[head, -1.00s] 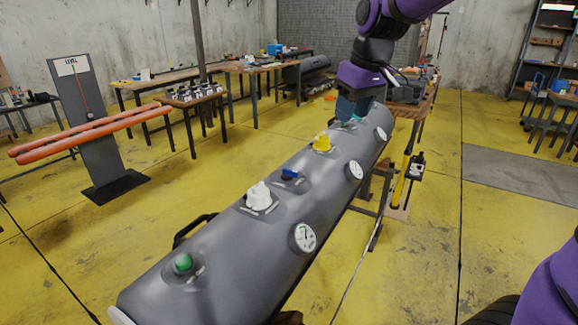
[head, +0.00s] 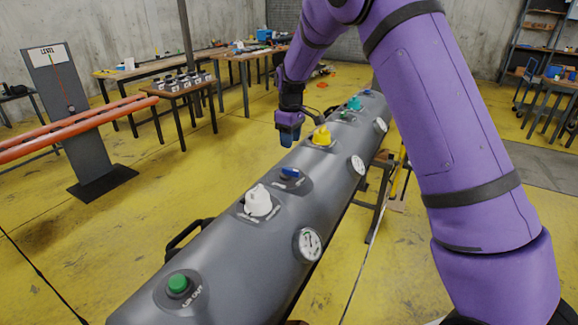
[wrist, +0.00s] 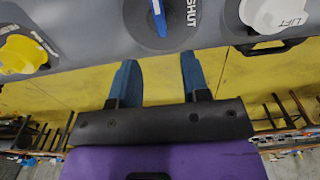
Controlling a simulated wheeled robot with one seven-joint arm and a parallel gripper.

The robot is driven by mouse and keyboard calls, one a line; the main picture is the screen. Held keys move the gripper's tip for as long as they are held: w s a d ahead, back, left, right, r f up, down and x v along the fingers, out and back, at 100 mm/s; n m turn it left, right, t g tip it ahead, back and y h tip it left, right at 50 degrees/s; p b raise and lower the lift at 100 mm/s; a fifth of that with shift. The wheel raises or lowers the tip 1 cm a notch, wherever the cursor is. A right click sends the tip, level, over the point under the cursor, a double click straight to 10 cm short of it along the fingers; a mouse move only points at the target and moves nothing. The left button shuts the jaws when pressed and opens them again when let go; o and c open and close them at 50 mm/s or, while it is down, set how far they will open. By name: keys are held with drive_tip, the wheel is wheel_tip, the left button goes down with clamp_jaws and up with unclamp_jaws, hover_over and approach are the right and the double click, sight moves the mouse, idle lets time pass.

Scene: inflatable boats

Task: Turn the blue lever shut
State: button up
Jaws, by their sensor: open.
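The blue lever (head: 290,173) sits on a dark round plate on top of the grey inflatable tube (head: 225,255), between the yellow knob (head: 322,136) and the white knob (head: 258,201). In the wrist view the blue lever (wrist: 158,16) points along the picture's height, beside the word SHUT on its plate; its upper end is cut off. My gripper (head: 288,138) hangs beside the tube's far left side, near the yellow knob. In the wrist view my gripper (wrist: 158,75) has its two blue fingers apart, with nothing between them and the lever ahead, not touched.
A green button (head: 178,284) and a teal knob (head: 354,103) are also on the tube. Round gauges (head: 308,244) line its right side. A black handle (head: 186,236) sticks out at the left. Orange tubes (head: 75,125) and a LEVEL stand are farther left.

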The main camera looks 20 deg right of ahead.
sight(290, 169)
wheel_tip(290, 169, down, 11)
drive_tip(key=shift+w+f, duration=0.1)
drive_tip(key=shift+w, duration=0.05)
idle(0.4)
clamp_jaws()
